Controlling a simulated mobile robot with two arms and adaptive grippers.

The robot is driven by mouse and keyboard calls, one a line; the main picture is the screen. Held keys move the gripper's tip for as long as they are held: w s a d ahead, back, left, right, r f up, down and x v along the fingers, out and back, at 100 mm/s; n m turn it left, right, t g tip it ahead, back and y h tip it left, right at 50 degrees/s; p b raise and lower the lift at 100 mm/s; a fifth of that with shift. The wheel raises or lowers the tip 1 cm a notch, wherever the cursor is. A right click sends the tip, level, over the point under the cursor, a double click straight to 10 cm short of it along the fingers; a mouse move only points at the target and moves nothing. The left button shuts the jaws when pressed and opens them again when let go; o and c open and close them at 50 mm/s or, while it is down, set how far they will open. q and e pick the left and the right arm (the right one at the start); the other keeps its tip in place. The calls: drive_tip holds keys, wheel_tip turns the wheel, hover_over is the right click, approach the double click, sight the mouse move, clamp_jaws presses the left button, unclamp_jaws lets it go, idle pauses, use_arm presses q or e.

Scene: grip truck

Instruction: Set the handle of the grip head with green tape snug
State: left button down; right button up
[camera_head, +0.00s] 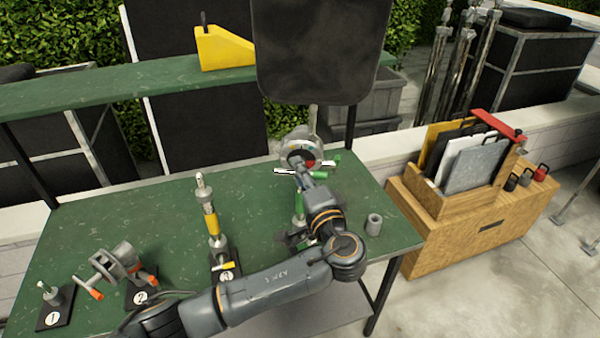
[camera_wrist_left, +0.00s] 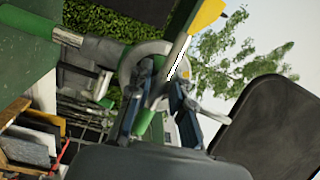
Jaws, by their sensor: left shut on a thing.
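The grip head with green tape (camera_head: 296,146) is a round grey metal clamp on an upright post at the back right of the green table. The post's green tape (camera_head: 299,203) is partly behind my arm; in the left wrist view the taped post (camera_wrist_left: 30,21) lies sideways at upper left. My left gripper (camera_head: 304,170) reaches the head from the front. In the left wrist view its two fingers (camera_wrist_left: 156,98) are on either side of a green-gripped handle (camera_wrist_left: 144,123), shut on it. Another green grip shows right of the head. My right gripper is out of view.
A large black flag (camera_head: 320,50) rises just above the head. Other stands (camera_head: 210,222) and an orange-handled grip head (camera_head: 115,265) occupy the table's left and middle. A grey cylinder (camera_head: 374,224) stands at right. A wooden crate of panels (camera_head: 465,205) is beyond the table.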

use_arm(q)
drive_tip(key=m, duration=0.1)
drive_tip(key=m+t+b, duration=0.1)
drive_tip(key=shift+f+m+y, duration=0.2)
drive_tip(key=shift+m+y, duration=0.1)
drive_tip(key=shift+m, duration=0.1)
drive_tip(key=m+t+b, duration=0.1)
drive_tip(key=m, duration=0.1)
drive_tip(key=shift+m+b, duration=0.3)
drive_tip(key=shift+m, duration=0.1)
drive_tip(key=m+t+h, duration=0.1)
drive_tip(key=m, duration=0.2)
drive_tip(key=m+t+b, duration=0.1)
drive_tip(key=m, duration=0.2)
drive_tip(key=shift+m+t+h, duration=0.3)
drive_tip(key=shift+h, duration=0.1)
drive_tip(key=m+t+h, duration=0.1)
drive_tip(key=m+h, duration=0.1)
drive_tip(key=m, duration=0.2)
drive_tip(key=shift+r+m+b, duration=0.1)
drive_tip(key=shift+m+b, duration=0.25)
drive_tip(key=shift+m, duration=0.05)
drive_tip(key=shift+m+t+h, duration=0.3)
drive_tip(key=shift+m+h, duration=1)
drive_tip(key=shift+m, duration=1.1)
drive_tip(key=shift+d+m, duration=0.1)
drive_tip(key=shift+m, duration=0.2)
drive_tip(key=c, duration=1.2)
unclamp_jaws()
